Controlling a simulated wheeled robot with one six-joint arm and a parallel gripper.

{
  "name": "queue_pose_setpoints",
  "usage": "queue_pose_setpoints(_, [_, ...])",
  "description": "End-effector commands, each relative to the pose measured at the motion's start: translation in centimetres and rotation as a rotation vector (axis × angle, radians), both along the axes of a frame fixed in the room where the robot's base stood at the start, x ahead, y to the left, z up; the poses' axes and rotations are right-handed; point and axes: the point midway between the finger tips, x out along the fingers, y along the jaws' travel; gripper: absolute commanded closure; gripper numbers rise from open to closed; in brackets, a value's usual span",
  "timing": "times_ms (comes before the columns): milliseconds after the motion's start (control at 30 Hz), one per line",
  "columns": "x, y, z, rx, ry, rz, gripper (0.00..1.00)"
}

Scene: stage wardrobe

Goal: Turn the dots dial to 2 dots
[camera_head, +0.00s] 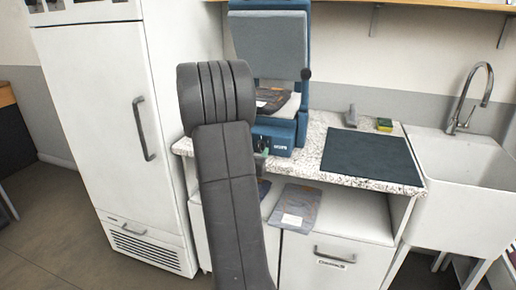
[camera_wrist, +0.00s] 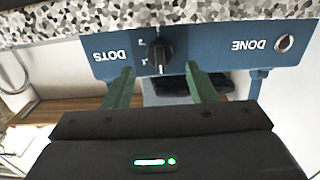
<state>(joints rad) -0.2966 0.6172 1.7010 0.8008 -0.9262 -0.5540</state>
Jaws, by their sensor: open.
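The dots dial (camera_wrist: 161,52) is a black knob on the blue front panel (camera_wrist: 215,58) of a press-like machine (camera_head: 283,136). The wrist view shows it upside down, with the word DOTS to its left and small white marks beside the knob. I cannot read its setting clearly. My gripper (camera_wrist: 160,68) is open, its two green fingers spread on either side of the dial and a little short of it in the picture. I cannot tell whether they touch. In the head view my arm hides the dial, and only a little green of the gripper shows.
A round silver button (camera_wrist: 284,43) marked DONE is on the same panel. A white fridge (camera_head: 88,100) is left, a sink (camera_head: 465,170) right.

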Motion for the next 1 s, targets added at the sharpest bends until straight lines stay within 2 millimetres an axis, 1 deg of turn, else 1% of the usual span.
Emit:
queue_pose_setpoints(33, [0.8, -0.3, 0.0, -0.001, 0.0, -0.002, 0.49])
queue_pose_setpoints(100, [1.7, -0.6, 0.0, 0.0, -0.001, -0.001, 0.49])
queue_pose_setpoints(200, [2.5, -0.8, 0.0, 0.0, -0.001, 0.0, 0.49])
queue_pose_setpoints(333, [3.0, -1.0, 0.0, -0.001, 0.0, 0.0, 0.49])
queue_pose_setpoints(567, [3.1, -1.0, 0.0, -0.001, 0.0, 0.001, 0.49])
queue_pose_setpoints(600, [3.1, -1.0, 0.0, -0.001, 0.0, 0.001, 0.53])
queue_pose_setpoints(667, [3.0, -1.0, 0.0, -0.001, 0.0, 0.001, 0.65])
queue_pose_setpoints(800, [3.0, -1.0, 0.0, -0.001, 0.0, 0.001, 0.92])
queue_pose_setpoints(1000, [3.0, -1.0, -0.1, 0.006, -0.003, 0.001, 0.93])
